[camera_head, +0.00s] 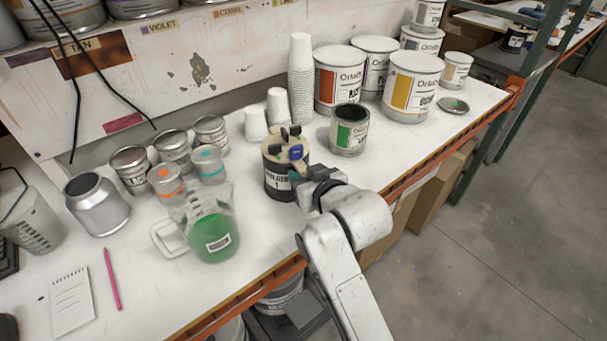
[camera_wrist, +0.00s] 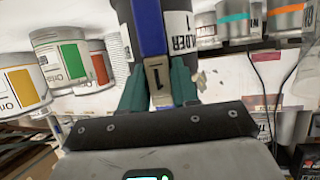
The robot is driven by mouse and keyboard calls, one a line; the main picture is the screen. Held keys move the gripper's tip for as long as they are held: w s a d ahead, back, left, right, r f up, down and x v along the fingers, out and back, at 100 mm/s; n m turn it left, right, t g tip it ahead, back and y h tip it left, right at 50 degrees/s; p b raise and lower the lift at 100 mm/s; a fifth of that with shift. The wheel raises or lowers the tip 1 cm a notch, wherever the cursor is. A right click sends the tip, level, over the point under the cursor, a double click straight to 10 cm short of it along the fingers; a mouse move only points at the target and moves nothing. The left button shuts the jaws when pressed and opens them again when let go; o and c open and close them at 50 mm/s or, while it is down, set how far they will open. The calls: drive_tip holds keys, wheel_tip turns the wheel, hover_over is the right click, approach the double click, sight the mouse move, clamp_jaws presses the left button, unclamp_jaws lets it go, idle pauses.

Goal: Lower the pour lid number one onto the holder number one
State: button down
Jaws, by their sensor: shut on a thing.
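The holder's dark wall and HOLDER label (camera_wrist: 178,28) are right behind the handle. In the head view my gripper (camera_head: 316,182) is at the holder's right side. I cannot tell whether the lid touches the holder's rim.
An open can with a green label (camera_head: 349,131) stands close to the right of the holder. A jug of green liquid (camera_head: 213,236) stands to the left. White cups (camera_head: 279,105) and large paint cans (camera_head: 412,85) are behind. The bench front near the pink pencil (camera_head: 111,279) is mostly clear.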

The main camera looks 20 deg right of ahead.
drive_tip(key=shift+f, duration=0.2)
drive_tip(key=c, duration=0.8)
unclamp_jaws()
drive_tip(key=shift+o, duration=0.2)
drive_tip(key=b+v, duration=0.1)
drive_tip(key=v, duration=0.9)
drive_tip(key=shift+s+r, duration=0.2)
drive_tip(key=shift+s, duration=0.15)
drive_tip(key=s+d+f+g+h, duration=0.1)
drive_tip(key=s+d+f+g, duration=0.4)
drive_tip(key=s+f, duration=0.6)
drive_tip(key=s+d+f+g, duration=0.1)
drive_tip(key=s+f+g, duration=0.2)
drive_tip(key=s+f, duration=0.3)
drive_tip(key=s+d+f+m+g, duration=0.1)
drive_tip(key=s+d+f+g, duration=0.1)
drive_tip(key=s+f+g, duration=0.2)
drive_tip(key=s+f, duration=0.3)
drive_tip(key=s, duration=0.4)
drive_tip(key=shift+d+f+m+g+h, duration=0.25)
drive_tip(key=shift+d+m+g+h, duration=0.05)
